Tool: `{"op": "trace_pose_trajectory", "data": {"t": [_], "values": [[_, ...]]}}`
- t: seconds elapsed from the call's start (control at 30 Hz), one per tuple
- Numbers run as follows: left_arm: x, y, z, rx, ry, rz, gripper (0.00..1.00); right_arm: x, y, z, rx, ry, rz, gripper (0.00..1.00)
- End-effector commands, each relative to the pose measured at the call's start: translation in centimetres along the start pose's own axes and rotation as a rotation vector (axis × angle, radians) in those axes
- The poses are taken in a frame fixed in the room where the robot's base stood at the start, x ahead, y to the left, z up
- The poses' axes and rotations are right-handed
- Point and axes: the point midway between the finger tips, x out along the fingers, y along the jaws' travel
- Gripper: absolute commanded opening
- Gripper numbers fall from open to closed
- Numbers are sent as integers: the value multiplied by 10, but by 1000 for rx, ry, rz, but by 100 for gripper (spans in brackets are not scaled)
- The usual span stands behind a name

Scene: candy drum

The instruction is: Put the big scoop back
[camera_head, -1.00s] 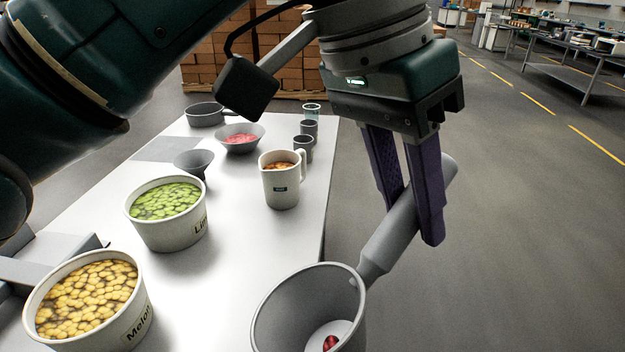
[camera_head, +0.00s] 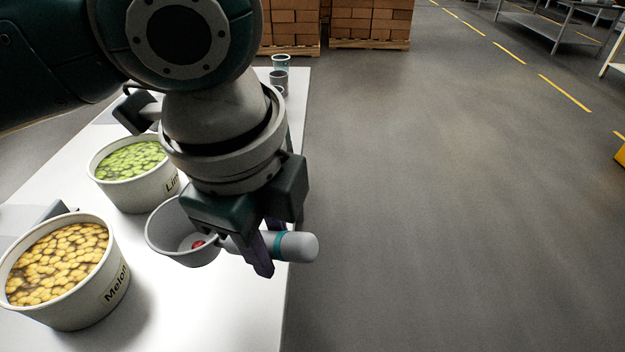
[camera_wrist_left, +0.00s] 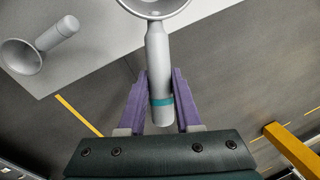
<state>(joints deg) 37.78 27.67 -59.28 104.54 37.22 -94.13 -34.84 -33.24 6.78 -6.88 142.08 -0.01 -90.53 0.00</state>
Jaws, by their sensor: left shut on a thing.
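The big scoop (camera_head: 165,228) is a grey cup with a thick grey handle and a teal band. A small red piece (camera_head: 198,244) lies inside its cup. My left gripper (camera_head: 262,250) is shut on the scoop's handle, with the purple fingers on either side of it. The scoop is held over the right part of the white table, with the handle end past the table edge. In the left wrist view the handle (camera_wrist_left: 158,70) stands between the fingers (camera_wrist_left: 160,105), and the cup is cut off at the top. My right gripper is not in view.
The lime tub (camera_head: 135,200) and the melon tub (camera_head: 75,300) stand on the white table (camera_head: 200,320) to the left. Another grey scoop (camera_wrist_left: 55,35) lies on a light surface in the left wrist view. Small cups (camera_head: 279,77) stand at the far end. Open floor lies to the right.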

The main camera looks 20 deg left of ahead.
Motion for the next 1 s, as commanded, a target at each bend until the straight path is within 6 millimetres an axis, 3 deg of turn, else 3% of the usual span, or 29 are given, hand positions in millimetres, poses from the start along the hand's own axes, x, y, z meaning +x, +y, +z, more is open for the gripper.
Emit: {"op": "trace_pose_trajectory", "data": {"t": [0.1, 0.3, 0.67, 0.9, 0.93, 1.0], "values": [[37, 8, 0, -2, -2, 4, 0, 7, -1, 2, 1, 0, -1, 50], [73, 14, 0, -3, -1, 1, 0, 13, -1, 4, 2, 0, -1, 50], [114, 22, -1, -2, -1, 0, 0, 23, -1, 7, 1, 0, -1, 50], [116, 22, -1, -2, 1, -1, 0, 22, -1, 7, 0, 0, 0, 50], [117, 23, -1, -2, 1, 0, 35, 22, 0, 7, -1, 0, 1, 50], [117, 23, -1, -2, 1, 0, 43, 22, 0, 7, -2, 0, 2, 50]]}}
